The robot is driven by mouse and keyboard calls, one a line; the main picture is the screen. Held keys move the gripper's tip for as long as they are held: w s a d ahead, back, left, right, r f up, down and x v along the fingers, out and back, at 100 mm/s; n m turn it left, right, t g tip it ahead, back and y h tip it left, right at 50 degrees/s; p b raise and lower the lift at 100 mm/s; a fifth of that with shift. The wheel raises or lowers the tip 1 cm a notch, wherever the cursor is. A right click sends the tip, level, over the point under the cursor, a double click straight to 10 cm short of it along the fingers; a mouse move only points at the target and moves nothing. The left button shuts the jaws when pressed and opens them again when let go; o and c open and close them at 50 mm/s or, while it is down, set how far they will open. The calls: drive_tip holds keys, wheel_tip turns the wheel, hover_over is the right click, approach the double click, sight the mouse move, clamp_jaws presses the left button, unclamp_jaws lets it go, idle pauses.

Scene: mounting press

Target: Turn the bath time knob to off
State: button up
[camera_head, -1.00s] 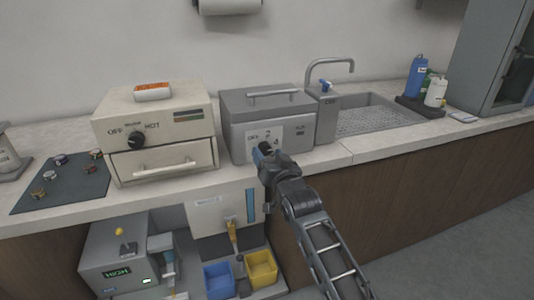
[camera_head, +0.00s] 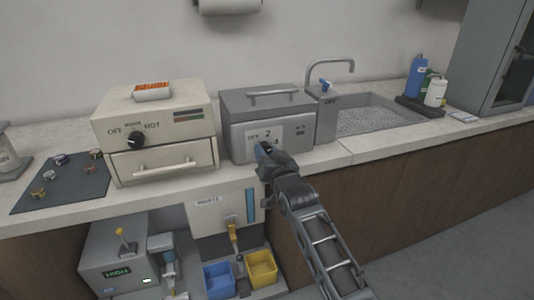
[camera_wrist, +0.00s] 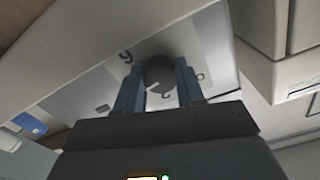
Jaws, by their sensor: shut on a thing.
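The bath is a grey lidded box (camera_head: 240,104) on the counter, with a pale dial panel reading OFF, 2 and 4 on its front. My gripper (camera_head: 262,150) is at that panel and covers the knob in the head view. In the wrist view the bath time knob (camera_wrist: 159,74) is a round dark grey knob with a short pale mark near its lower left edge. My gripper's two blue-grey fingers (camera_wrist: 159,88) stand on either side of it, shut on it. Dial figures show around the knob, partly cut off by the fingers, so I cannot tell the exact setting.
A cream heater (camera_head: 150,112) with its own OFF–HOT knob stands left of the bath. A tap (camera_head: 330,68) and sink (camera_head: 375,117) are to the right. Below are a blue bin (camera_head: 218,279) and a yellow bin (camera_head: 262,268). The counter front right of the bath is clear.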

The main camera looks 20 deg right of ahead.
drive_tip(key=shift+c, duration=0.7)
drive_tip(key=shift+n, duration=0.3)
drive_tip(key=n+b, duration=0.1)
drive_tip(key=n, duration=0.3)
drive_tip(key=shift+d, duration=0.1)
drive_tip(key=n, duration=0.6)
drive_tip(key=shift+n+p, duration=0.35)
drive_tip(key=shift+n, duration=0.05)
drive_tip(key=n+p, duration=0.1)
drive_tip(key=n, duration=0.5)
drive_tip(key=shift+r+p, duration=0.1)
drive_tip(key=shift+p, duration=0.2)
drive_tip(key=n+p, duration=0.1)
drive_tip(key=n, duration=0.5)
drive_tip(key=shift+n, duration=0.3)
